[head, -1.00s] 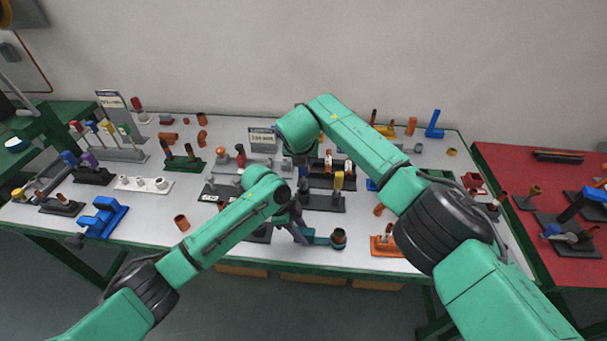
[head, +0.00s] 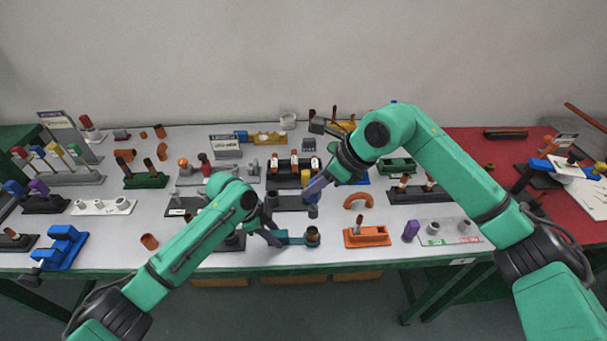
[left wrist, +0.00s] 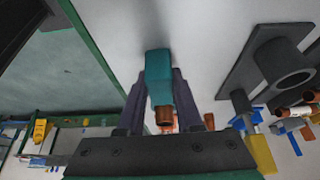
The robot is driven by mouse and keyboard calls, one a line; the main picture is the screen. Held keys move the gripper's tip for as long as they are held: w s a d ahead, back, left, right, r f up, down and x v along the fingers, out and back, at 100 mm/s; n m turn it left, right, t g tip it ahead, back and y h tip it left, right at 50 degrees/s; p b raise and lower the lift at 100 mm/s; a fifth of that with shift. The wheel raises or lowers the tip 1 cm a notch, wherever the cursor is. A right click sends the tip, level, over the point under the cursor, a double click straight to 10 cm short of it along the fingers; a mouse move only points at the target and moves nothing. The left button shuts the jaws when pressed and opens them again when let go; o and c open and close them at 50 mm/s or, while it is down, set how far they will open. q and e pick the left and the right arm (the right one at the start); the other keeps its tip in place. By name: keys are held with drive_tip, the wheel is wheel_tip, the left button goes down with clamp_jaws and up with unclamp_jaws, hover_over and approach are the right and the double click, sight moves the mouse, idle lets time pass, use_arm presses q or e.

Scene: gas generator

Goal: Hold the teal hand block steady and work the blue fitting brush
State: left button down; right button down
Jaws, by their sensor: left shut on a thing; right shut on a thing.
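My left gripper (head: 273,237) is shut on the block's left end. In the left wrist view the block (left wrist: 158,72) sits between the two fingers, with the open copper ring (left wrist: 165,116) at its near end. My right gripper (head: 315,191) is shut and points down just behind and above the copper fitting. What it grips is taken to be the blue fitting brush, mostly hidden by the fingers.
A dark rack with a yellow-topped piece (head: 307,179) stands close behind my right gripper. An orange holder (head: 367,237) is to the right of the block, and an orange elbow (head: 358,200) lies behind it.

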sight(315, 207)
drive_tip(key=shift+w, duration=0.1)
drive_tip(key=shift+f, duration=2.8)
drive_tip(key=shift+f, duration=0.1)
drive_tip(key=shift+f, duration=1.15)
